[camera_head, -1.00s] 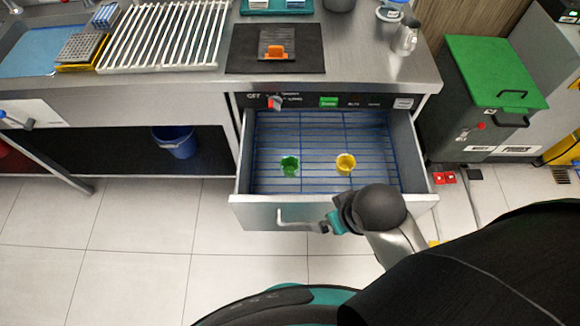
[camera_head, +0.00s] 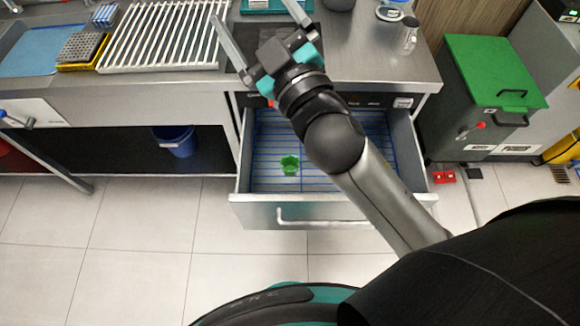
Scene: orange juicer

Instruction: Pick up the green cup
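The green cup (camera_head: 289,165) stands on the blue wire rack inside the open drawer (camera_head: 330,208), left of the drawer's middle. My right gripper (camera_head: 250,14) is open, with its two fingers spread wide above the counter, beyond the drawer and apart from the green cup. Nothing shows between the fingers. My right arm crosses over the right half of the drawer and hides the yellow cup there. My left gripper is not in view.
The steel counter (camera_head: 372,62) holds a white slatted rack (camera_head: 160,35) at left and a glass jar (camera_head: 408,36) at right. A green-lidded bin (camera_head: 490,70) stands right of the drawer. The left part of the drawer is uncovered.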

